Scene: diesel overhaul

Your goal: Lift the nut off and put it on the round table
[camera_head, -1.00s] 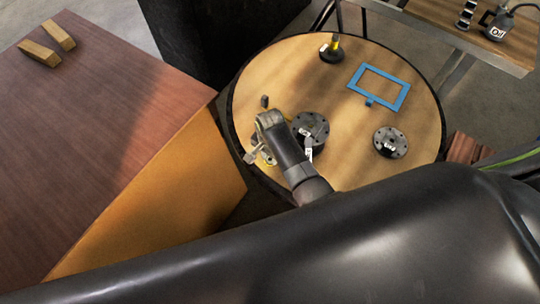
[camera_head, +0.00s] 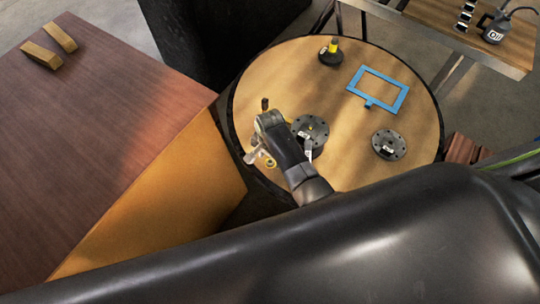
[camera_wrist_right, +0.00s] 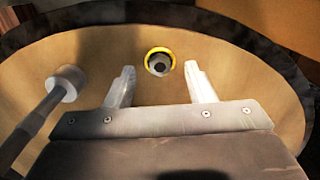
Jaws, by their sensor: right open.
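A small ring with a yellow rim and dark centre, likely the nut, lies on the round table (camera_head: 350,165). It shows in the right wrist view (camera_wrist_right: 160,50), just beyond and between the fingertips, and in the head view (camera_head: 270,163) near the table's left edge. My right gripper (camera_head: 258,157) is open and empty above the table there; its two spread fingers show in the right wrist view (camera_wrist_right: 160,80), apart from the ring. A dark round flange (camera_head: 322,128) with a yellowish centre sits right of my wrist, partly hidden by it. My left gripper is out of view.
A second flange (camera_head: 389,145), a blue frame (camera_head: 402,97) and a black item with a yellow top (camera_head: 331,54) stand on the table. A dark upright piece (camera_head: 265,104) is close to my gripper. A grey-headed rod (camera_wrist_right: 66,83) shows at left. A brown cabinet (camera_head: 110,130) stands left.

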